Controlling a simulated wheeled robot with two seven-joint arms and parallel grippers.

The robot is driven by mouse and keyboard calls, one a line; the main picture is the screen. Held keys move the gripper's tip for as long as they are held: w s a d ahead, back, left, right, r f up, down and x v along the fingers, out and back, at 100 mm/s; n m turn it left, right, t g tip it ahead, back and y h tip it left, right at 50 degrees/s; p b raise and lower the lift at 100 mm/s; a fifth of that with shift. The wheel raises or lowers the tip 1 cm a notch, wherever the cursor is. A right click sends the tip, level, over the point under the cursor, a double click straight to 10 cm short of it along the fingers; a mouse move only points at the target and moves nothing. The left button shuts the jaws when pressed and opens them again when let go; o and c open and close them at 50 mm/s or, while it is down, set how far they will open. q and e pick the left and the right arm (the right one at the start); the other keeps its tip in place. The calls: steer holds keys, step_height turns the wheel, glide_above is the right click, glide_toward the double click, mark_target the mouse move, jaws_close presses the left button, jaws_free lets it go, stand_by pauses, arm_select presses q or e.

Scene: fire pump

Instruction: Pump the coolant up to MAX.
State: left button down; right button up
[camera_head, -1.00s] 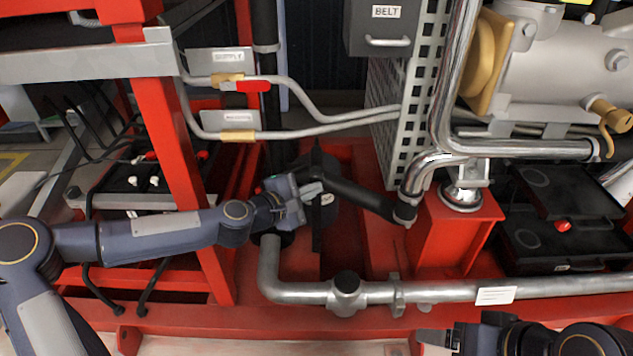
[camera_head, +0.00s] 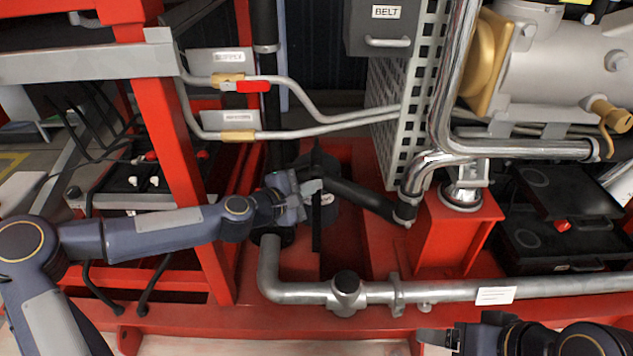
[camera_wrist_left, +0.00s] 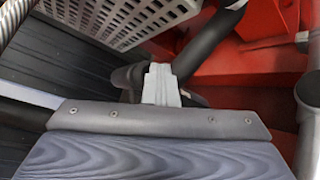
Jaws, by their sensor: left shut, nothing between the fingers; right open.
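My left gripper (camera_head: 312,186) is shut and empty, its fingertips against or just in front of a dark pump-like body (camera_head: 328,212) with a small pale label. Whether they touch it I cannot tell. In the left wrist view the closed grey fingers (camera_wrist_left: 161,84) point at a black part, which they partly hide. A black hose (camera_head: 365,198) runs from there right to a chrome elbow. My right gripper (camera_head: 437,338) is open at the bottom edge, below the grey pipe. No coolant level or MAX mark can be made out.
A red frame post (camera_head: 172,140) stands beside my left forearm. Two thin pipes with a red-handled valve (camera_head: 252,87) run above the gripper. A grey pipe (camera_head: 300,292) crosses below it. A perforated guard (camera_head: 410,120) and grey BELT box (camera_head: 383,30) stand to the right.

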arm_select(q)
steer(key=shift+w, duration=0.35)
steer(key=shift+s+a, duration=0.1)
stand_by(0.3)
steer(key=shift+s+b, duration=0.4)
steer(key=shift+s, duration=0.95)
steer(key=shift+s+b, duration=0.45)
steer(key=shift+s, duration=2.05)
